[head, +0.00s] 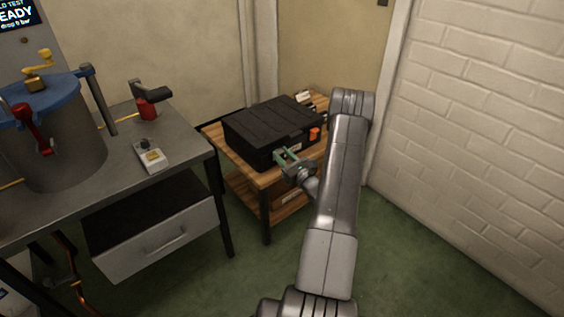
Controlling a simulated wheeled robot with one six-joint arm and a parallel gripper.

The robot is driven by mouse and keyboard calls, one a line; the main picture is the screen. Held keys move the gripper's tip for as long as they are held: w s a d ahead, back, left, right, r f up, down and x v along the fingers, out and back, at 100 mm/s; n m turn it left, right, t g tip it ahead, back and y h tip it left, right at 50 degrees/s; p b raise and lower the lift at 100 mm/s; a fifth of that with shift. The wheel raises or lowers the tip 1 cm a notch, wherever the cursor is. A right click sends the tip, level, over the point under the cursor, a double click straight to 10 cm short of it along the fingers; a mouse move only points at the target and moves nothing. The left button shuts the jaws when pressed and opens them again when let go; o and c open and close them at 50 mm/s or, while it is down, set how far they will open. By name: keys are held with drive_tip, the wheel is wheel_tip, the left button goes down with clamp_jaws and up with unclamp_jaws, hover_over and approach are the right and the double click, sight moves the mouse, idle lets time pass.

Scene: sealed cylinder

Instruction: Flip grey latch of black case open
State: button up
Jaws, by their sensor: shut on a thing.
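The black case (270,123) lies with its lid down on a small wooden table (215,137). My gripper (283,157) is at the case's front face, left of an orange latch (314,134). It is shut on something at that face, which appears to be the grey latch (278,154). The fingers cover most of the latch, so its exact position is hard to tell.
My arm reaches in from the lower right. A grey workbench (190,150) with a blue-lidded cylinder (70,150) stands to the left, with a drawer (160,240) below. A white brick wall (480,120) is at right. Green floor (400,260) is clear.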

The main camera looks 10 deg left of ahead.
drive_tip(key=t+y+b, duration=0.1)
drive_tip(key=b, duration=0.2)
drive_tip(key=f+t+y+b, duration=0.1)
drive_tip(key=b, duration=0.1)
drive_tip(key=s+d+f+t+y+b, duration=0.1)
drive_tip(key=b, duration=0.2)
drive_tip(key=shift+f+y+b, duration=0.25)
drive_tip(key=shift+y+b, duration=0.05)
drive_tip(key=shift+y, duration=0.1)
drive_tip(key=shift+d, duration=0.1)
drive_tip(key=shift+r, duration=0.1)
drive_tip(key=o, duration=1)
